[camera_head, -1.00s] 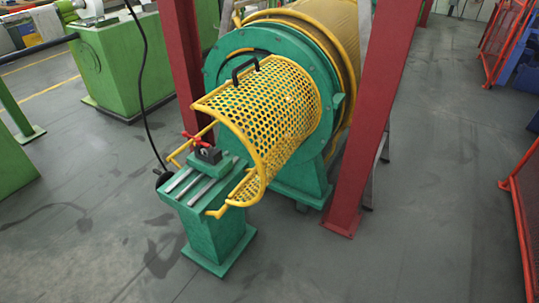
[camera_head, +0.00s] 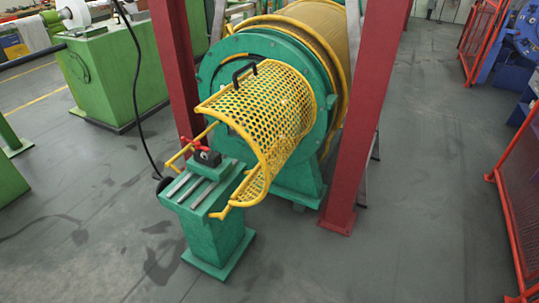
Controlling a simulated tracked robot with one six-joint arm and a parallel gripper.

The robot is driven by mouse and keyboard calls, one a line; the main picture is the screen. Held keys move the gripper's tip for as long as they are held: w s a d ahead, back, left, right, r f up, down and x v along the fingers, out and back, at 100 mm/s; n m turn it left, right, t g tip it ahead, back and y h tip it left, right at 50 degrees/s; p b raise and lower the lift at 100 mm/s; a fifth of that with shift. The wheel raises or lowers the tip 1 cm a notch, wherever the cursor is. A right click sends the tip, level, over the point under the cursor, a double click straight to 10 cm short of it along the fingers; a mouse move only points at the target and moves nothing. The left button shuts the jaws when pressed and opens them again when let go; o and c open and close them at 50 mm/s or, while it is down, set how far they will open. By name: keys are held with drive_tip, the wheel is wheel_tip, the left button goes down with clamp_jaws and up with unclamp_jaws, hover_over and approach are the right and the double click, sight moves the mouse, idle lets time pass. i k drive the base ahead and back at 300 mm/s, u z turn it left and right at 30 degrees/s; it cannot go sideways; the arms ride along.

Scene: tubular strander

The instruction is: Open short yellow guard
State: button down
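The short yellow guard (camera_head: 267,115) is a curved, perforated yellow cover in the middle of the head view.
Red posts stand left (camera_head: 178,65) and right (camera_head: 358,120) of the ring housing. A longer yellow guard (camera_head: 318,25) lies behind. A red clamp (camera_head: 194,145) tops the pedestal. A red mesh fence (camera_head: 515,190) stands right. Grey floor is clear in front and right.

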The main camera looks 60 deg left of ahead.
sight(256, 147)
drive_tip(key=u, duration=0.5)
drive_tip(key=k, duration=1)
drive_tip(key=u, duration=1.75)
drive_tip(key=i, duration=0.9)
drive_tip(key=z, duration=0.05)
